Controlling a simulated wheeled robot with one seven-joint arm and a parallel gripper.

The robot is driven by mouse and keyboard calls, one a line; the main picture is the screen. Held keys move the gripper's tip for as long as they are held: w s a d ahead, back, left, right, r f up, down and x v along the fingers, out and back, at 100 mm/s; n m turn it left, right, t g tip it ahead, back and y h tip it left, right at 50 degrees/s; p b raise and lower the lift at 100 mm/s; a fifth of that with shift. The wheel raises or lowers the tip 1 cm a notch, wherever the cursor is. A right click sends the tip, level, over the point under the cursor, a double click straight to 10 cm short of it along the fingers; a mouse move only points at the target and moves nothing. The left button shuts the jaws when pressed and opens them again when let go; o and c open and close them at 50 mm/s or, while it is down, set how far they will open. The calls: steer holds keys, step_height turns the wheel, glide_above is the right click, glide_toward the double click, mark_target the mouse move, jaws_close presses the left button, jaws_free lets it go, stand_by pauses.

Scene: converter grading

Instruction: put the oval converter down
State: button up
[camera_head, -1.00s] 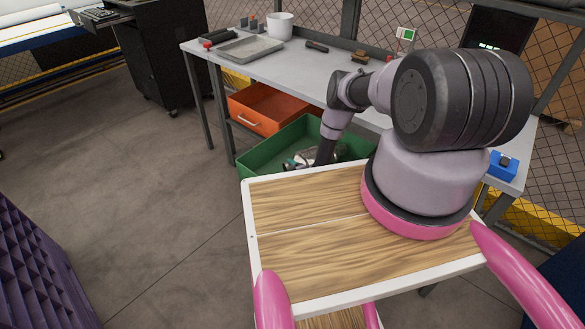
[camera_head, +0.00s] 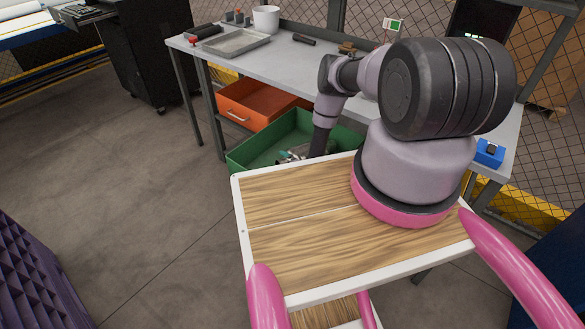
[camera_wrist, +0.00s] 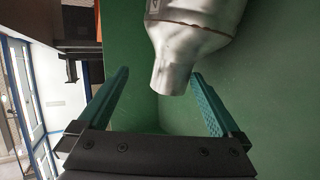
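A silvery metal converter (camera_wrist: 190,35) is at the top of the wrist view, with its narrow neck pointing down. It is against the inside of the green bin (camera_wrist: 270,90); its upper part is cut off by the frame. My gripper (camera_wrist: 160,78) has its teal fingers wide apart, with the neck's end between or just beyond their tips. A gap shows left of the neck; the right finger is close to it, and contact cannot be told. In the head view my arm reaches down into the green bin (camera_head: 246,160), where metal pieces and the gripper are small and partly hidden.
A grey workbench (camera_head: 283,68) stands behind the bin, with a metal tray (camera_head: 236,44), a white pot (camera_head: 266,18) and a blue block (camera_head: 489,152) on it. An open orange drawer (camera_head: 250,108) is beside the bin. Floor at left is clear.

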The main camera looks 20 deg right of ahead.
steer(key=v, duration=0.9)
steer(key=w+a+r+n+y, duration=0.35)
steer(key=w+r, duration=0.25)
steer(key=r, duration=0.5)
steer(key=w+a+r+n+y, duration=0.3)
steer(key=w+r+n, duration=0.25)
steer(key=r, duration=0.45)
steer(key=s+a+r+n+g+y, duration=0.1)
steer(key=a+r+n+g+y, duration=0.25)
steer(key=r+n, duration=0.65)
steer(key=s+a+r+n+g+y, duration=0.2)
steer(key=a+r+n+g, duration=0.15)
steer(key=r, duration=1.25)
steer(key=s+d+r+n+g+h, duration=0.2)
steer(key=s+r+n+g+h, duration=0.25)
steer(key=s+r+n, duration=1.15)
steer(key=s+d+r+n+t+h, duration=0.3)
steer(key=s+d+r, duration=0.3)
steer(key=s, duration=0.2)
steer(key=s+d+r+n+t+h, duration=0.3)
steer(key=s+d+r+n+h, duration=0.2)
steer(key=s, duration=0.4)
steer(key=shift+d+r, duration=0.8)
steer(key=shift+r, duration=0.05)
